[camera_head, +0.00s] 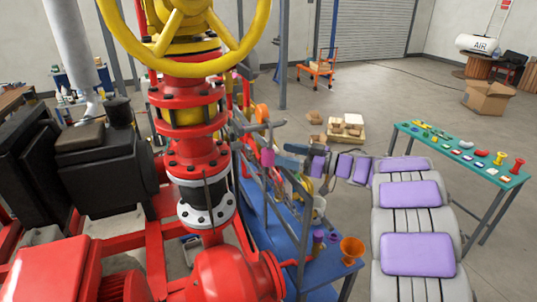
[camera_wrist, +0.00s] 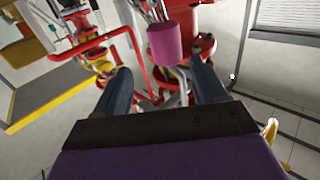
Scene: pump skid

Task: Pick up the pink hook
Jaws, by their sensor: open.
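A pink piece (camera_head: 267,158), which I take to be the pink hook, hangs in front of the blue rack beside the red pump. In the wrist view it is a pink cylinder-like body (camera_wrist: 165,43), just beyond the fingertips and near the middle of the gap. Its hook shape does not show clearly. My gripper (camera_head: 288,157) is just to the right of it in the head view. In the wrist view my gripper (camera_wrist: 162,82) has its two dark fingers wide apart with nothing between them.
The red pump with its yellow handwheel (camera_head: 184,35) stands close on the left. The blue rack (camera_head: 290,232) holds several items, including an orange funnel (camera_head: 352,249). A green table (camera_head: 462,152) with small parts stands at right.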

